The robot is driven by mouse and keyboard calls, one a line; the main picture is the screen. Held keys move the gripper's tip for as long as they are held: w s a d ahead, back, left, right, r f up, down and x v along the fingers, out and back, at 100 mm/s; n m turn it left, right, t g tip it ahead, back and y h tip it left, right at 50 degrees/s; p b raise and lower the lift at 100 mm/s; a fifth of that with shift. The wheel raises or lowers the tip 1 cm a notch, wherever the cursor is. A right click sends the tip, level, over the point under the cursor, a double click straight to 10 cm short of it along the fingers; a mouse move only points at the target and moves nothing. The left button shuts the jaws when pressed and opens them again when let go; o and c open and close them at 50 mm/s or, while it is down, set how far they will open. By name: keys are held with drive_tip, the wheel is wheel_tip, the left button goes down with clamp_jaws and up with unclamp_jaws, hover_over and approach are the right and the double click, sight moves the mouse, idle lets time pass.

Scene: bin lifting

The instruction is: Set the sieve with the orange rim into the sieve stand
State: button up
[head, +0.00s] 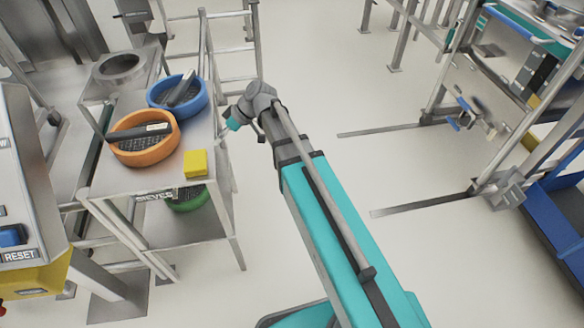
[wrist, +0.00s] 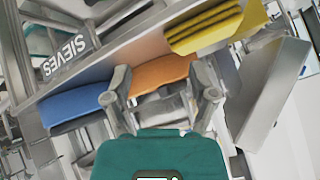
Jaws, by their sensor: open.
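The sieve with the orange rim (head: 145,156) sits on the top of a steel table, dark mesh inside and a grey bar with a white label across it. A round steel ring (head: 118,67), which looks like the sieve stand, is at the table's far left end, empty. My gripper (head: 233,121) is off the table's right edge in the head view, apart from the sieve; its fingers are too small to make out there. In the wrist view my gripper (wrist: 163,92) is open and empty, with the orange rim (wrist: 160,73) beyond and between its fingers.
A blue-rimmed sieve (head: 180,94) stands just behind the orange one and shows in the wrist view (wrist: 75,103). A yellow sponge-like block (head: 195,163) lies near the table's front right corner. A green-rimmed sieve (head: 188,198) is on the lower shelf.

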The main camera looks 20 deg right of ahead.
drive_tip(key=s+d+f+m+h, duration=0.2)
drive_tip(key=s+d+m+h, duration=0.2)
drive_tip(key=d, duration=0.5)
drive_tip(key=s+d+f+m+h, duration=0.3)
drive_tip(key=s+d+m+h, duration=0.2)
drive_tip(key=s+d+m, duration=0.2)
drive_tip(key=s+d, duration=0.2)
drive_tip(key=s, duration=0.1)
drive_tip(key=shift+d+f+m+g, duration=0.2)
drive_tip(key=shift+d+m+g, duration=0.05)
drive_tip(key=shift+m+g, duration=0.15)
drive_tip(key=shift+o, duration=0.4)
drive_tip(key=c, duration=0.3)
